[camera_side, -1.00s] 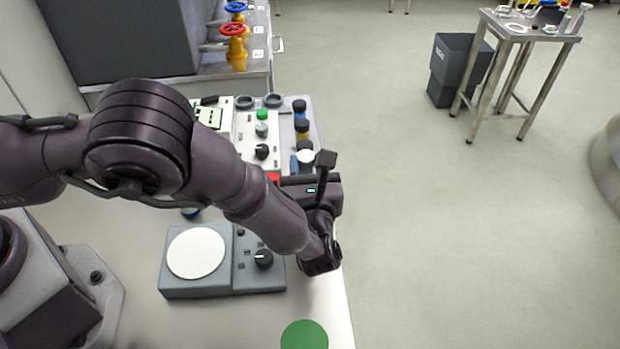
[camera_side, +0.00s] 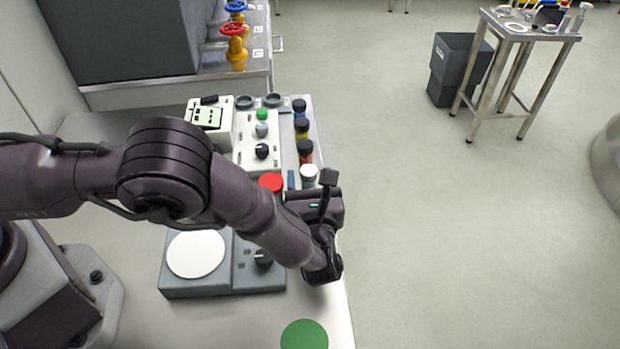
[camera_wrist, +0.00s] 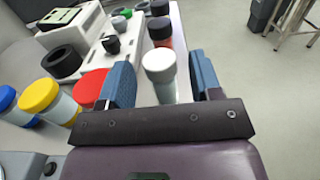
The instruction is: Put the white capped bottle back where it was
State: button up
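The white capped bottle (camera_side: 309,171) stands upright at the near end of a row of dark-capped bottles, close to the table's right edge. In the wrist view the white capped bottle (camera_wrist: 160,68) is between the two blue fingers of my gripper (camera_wrist: 163,78), with a visible gap on each side. My gripper (camera_side: 304,180) is open around it in the side view, where only the left finger shows clearly. The bottle's foot is hidden behind the gripper body, so I cannot see exactly what it rests on.
A dark-capped red bottle (camera_side: 304,149) is just behind the white one. A red lid (camera_side: 270,182) lies close to the left finger. Jars with yellow (camera_wrist: 38,94) and blue lids are further left. A grey device with a white plate (camera_side: 196,254) is nearer the camera.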

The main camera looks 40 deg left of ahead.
jog(key=shift+r, duration=0.1)
jog(key=shift+s+d, duration=0.2)
jog(key=shift+d, duration=0.05)
jog(key=v, duration=1.1)
jog(key=shift+s+d+r, duration=0.1)
jog(key=shift+s, duration=0.05)
jog(key=shift+r, duration=0.35)
jog(key=a+r+n+g+h, duration=0.4)
jog(key=a+r+n+g, duration=0.8)
jog(key=a+r, duration=0.55)
jog(key=s+a+r+n+t+h, duration=0.2)
jog(key=s+a+r+n+h, duration=0.2)
jog(key=s+r+n, duration=0.2)
jog(key=s+a+r+n+t+h, duration=0.2)
jog(key=s+a+r+n+h, duration=0.2)
jog(key=s+n, duration=0.5)
notch_tip(320, 180, up, 3)
jog(key=shift+s+f+t+h, duration=0.2)
jog(key=shift+s+t+h, duration=0.2)
jog(key=shift+s, duration=0.6)
